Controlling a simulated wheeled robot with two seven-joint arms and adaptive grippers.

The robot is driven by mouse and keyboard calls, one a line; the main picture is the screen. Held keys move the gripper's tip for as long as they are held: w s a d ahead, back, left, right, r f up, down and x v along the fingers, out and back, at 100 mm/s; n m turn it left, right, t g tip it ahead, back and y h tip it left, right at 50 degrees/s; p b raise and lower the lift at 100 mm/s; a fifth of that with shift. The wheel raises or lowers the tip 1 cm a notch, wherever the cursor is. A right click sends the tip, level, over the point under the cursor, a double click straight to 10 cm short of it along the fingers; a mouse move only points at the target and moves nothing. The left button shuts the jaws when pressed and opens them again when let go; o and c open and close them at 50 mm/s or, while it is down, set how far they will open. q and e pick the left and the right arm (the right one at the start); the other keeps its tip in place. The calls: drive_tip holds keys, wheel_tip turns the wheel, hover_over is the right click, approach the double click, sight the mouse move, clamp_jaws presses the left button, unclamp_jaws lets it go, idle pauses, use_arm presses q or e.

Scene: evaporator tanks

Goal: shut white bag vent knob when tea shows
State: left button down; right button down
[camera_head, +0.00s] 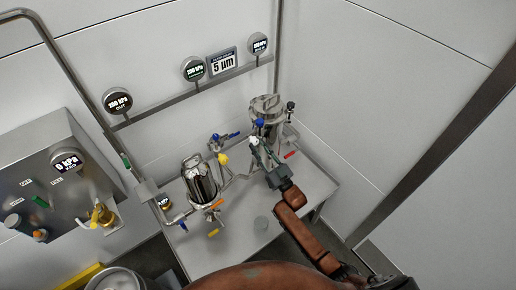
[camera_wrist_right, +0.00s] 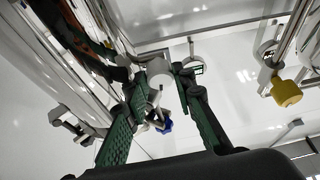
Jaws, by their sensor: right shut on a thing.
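The white bag vent knob (camera_wrist_right: 158,72) is between the green fingertips of my right gripper (camera_wrist_right: 155,88) in the right wrist view. In the head view the white knob (camera_head: 254,141) shows at the tip of my right gripper (camera_head: 262,152), in front of the right steel housing (camera_head: 266,110). My right gripper is shut on this knob. The vent outlet is too small or hidden to tell whether tea shows. My left gripper is out of view.
A left steel housing (camera_head: 201,182) with a yellow knob (camera_head: 223,158) stands on the steel table (camera_head: 245,238). A blue knob (camera_head: 260,123) sits close to my right gripper. Gauges (camera_head: 193,69) line the back wall.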

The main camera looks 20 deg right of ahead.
drive_tip(key=shift+d+n+g+y, duration=0.15)
drive_tip(key=shift+n+y, duration=0.2)
drive_tip(key=shift+n, duration=0.4)
drive_tip(key=shift+n+g+y, duration=0.15)
drive_tip(key=shift+n+y, duration=0.2)
drive_tip(key=shift+n, duration=0.4)
drive_tip(key=c, duration=1.6)
unclamp_jaws()
drive_tip(key=shift+v, duration=3.95)
